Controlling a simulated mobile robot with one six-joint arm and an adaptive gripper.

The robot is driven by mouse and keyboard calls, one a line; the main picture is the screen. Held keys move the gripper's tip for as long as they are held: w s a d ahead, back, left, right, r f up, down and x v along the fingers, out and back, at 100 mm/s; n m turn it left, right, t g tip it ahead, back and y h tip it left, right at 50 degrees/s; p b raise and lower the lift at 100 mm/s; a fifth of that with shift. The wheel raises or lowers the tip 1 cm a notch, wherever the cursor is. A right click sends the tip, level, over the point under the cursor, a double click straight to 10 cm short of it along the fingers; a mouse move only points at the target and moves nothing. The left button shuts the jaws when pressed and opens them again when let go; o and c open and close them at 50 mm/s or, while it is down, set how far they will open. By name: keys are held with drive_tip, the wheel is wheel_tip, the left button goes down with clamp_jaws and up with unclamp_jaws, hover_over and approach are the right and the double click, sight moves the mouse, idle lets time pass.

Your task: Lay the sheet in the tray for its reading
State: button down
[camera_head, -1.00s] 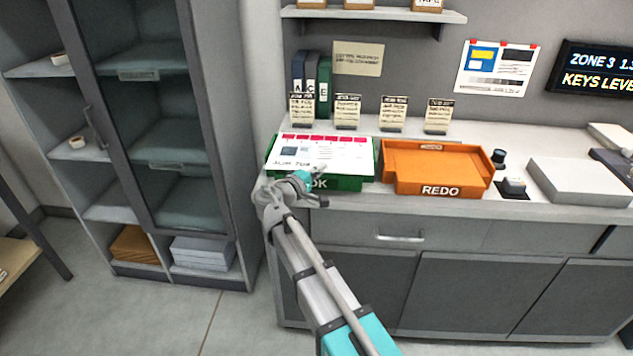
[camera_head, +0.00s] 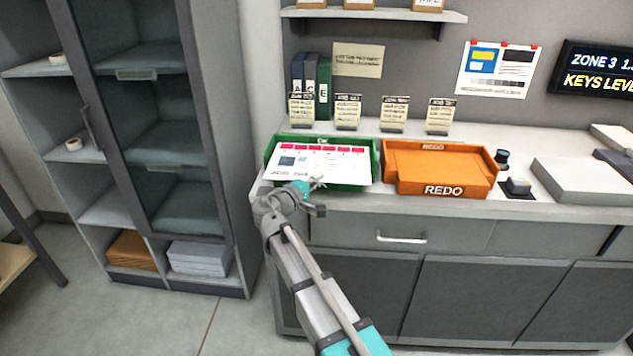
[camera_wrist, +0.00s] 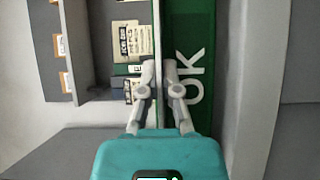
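The white sheet (camera_head: 330,166), with a row of red patches and a dark square, lies nearly flat within the green OK tray (camera_head: 376,162) in the head view. The tray's back wall and right side show around it. My gripper (camera_head: 318,183) is at the sheet's front edge, over the tray's front. In the wrist view, the fingers (camera_wrist: 161,72) are close together on a thin pale line, the sheet (camera_wrist: 157,25) seen edge-on. The tray's green front with its OK lettering (camera_wrist: 190,80) is beside them. Whether the sheet touches the tray floor is hidden.
The orange REDO tray (camera_head: 440,170) stands just right of the green tray. Several small cards (camera_head: 348,110) stand behind the trays, with binders (camera_head: 311,88) at the back left. A button box (camera_head: 517,187) and a grey block (camera_head: 583,180) are further right.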

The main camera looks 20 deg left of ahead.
drive_tip(key=shift+f, duration=0.2)
drive_tip(key=c, duration=0.8)
unclamp_jaws()
drive_tip(key=shift+r, duration=0.1)
drive_tip(key=shift+r, duration=0.2)
drive_tip(key=v, duration=1.2)
drive_tip(key=shift+w+d+f, duration=0.1)
drive_tip(key=shift+f, duration=0.05)
